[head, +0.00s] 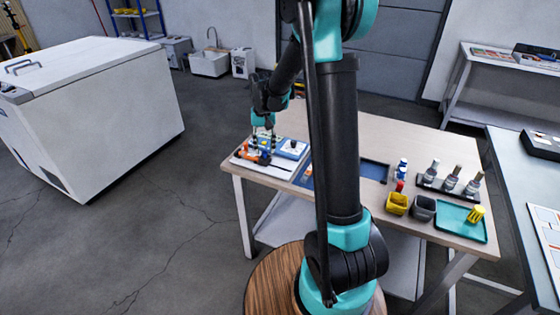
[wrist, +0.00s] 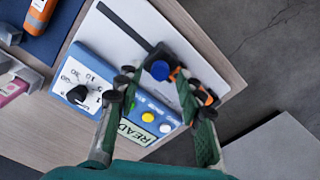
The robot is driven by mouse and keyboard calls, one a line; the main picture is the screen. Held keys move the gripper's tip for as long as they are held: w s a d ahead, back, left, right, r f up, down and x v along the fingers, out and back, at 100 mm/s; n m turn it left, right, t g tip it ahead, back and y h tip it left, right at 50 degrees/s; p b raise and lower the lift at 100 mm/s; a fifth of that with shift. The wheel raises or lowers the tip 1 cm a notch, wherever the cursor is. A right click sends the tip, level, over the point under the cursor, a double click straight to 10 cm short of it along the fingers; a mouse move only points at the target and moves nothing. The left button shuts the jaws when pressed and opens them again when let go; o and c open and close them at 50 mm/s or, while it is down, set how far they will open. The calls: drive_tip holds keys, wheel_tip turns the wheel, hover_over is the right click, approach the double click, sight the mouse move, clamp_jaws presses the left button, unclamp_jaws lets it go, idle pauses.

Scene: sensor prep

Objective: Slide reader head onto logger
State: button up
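A black part with a round blue top (wrist: 160,70), perhaps the reader head or the logger, lies below my gripper (wrist: 155,82). The green fingers stand apart on either side of it; I see no clear contact. An orange-and-black piece (wrist: 206,97) is beside it, partly behind the right finger. A blue box with a dial (wrist: 77,94), yellow and white buttons and a READ label (wrist: 135,132) lies to the left, partly hidden by the left finger. In the head view my gripper (head: 262,136) is low over the white board (head: 244,160), near the blue box (head: 291,149).
A black strip (wrist: 122,24) runs along the board towards the black part. A dark blue tray (head: 375,171), bottles (head: 452,178), yellow and grey cups (head: 397,204) and a teal tray (head: 455,225) stand right on the table. A white chest (head: 110,110) is on the floor at left.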

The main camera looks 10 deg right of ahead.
drive_tip(key=shift+r, duration=2.45)
drive_tip(key=shift+s+d, duration=0.2)
drive_tip(key=shift+s, duration=0.1)
drive_tip(key=s+d+f+t, duration=0.1)
drive_tip(key=s+d+f, duration=0.1)
drive_tip(key=s, duration=0.6)
drive_tip(key=s+d+f+t, duration=0.1)
drive_tip(key=s+d, duration=0.3)
drive_tip(key=s, duration=0.4)
drive_tip(key=s+d+f+n+t, duration=0.1)
drive_tip(key=s+d+f+t, duration=0.1)
drive_tip(key=s, duration=0.7)
drive_tip(key=shift+d+f, duration=0.4)
drive_tip(key=shift+d, duration=0.05)
